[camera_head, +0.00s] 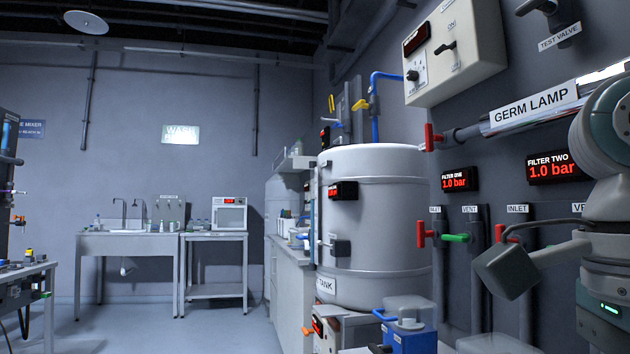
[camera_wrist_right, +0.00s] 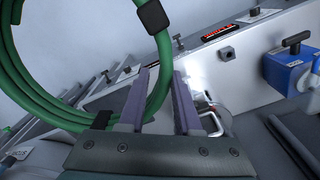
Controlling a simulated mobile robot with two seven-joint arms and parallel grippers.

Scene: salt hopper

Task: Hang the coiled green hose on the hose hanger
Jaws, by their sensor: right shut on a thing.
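The coiled green hose (camera_wrist_right: 163,46) fills the upper left of the right wrist view, with black bands around it. My right gripper (camera_wrist_right: 162,76) has its two purple fingers closed on one side of the hose coil, and the loop extends to the left of the fingers. Part of the hose is hidden behind the left finger. The hose does not show in the head view, where parts of my right arm stand at the right edge. I cannot make out the hose hanger in either view. My left gripper is out of view.
A white tank (camera_head: 375,230) stands in the middle of the head view. The right wall carries red valve handles, a germ lamp tube (camera_head: 540,107) and a control box (camera_head: 455,50). A blue-based device (camera_head: 408,335) sits low in front. Floor is open at left centre.

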